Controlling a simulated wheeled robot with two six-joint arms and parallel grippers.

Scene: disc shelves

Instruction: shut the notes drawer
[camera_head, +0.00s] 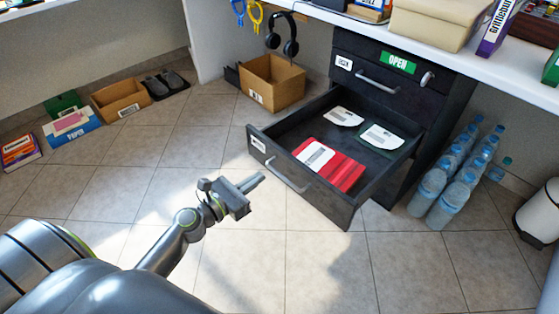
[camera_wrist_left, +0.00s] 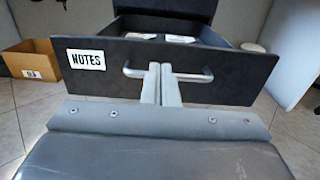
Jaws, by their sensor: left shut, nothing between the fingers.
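The notes drawer (camera_head: 330,201) is the lower drawer of a dark cabinet (camera_head: 404,103) and stands pulled far out. Inside lie a red folder and several white and green papers. My left gripper (camera_head: 262,179) is shut and empty, just left of the handle in the head view. In the left wrist view its fingers (camera_wrist_left: 161,66) overlap the middle of the handle; I cannot tell whether they touch it. My right gripper is not in view.
The upper drawer (camera_head: 387,86) is shut under a green OPEN sign (camera_head: 398,62). Several water bottles (camera_head: 455,190) stand right of the cabinet. A cardboard box (camera_head: 272,83) stands to its left. The tiled floor before the drawer is clear.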

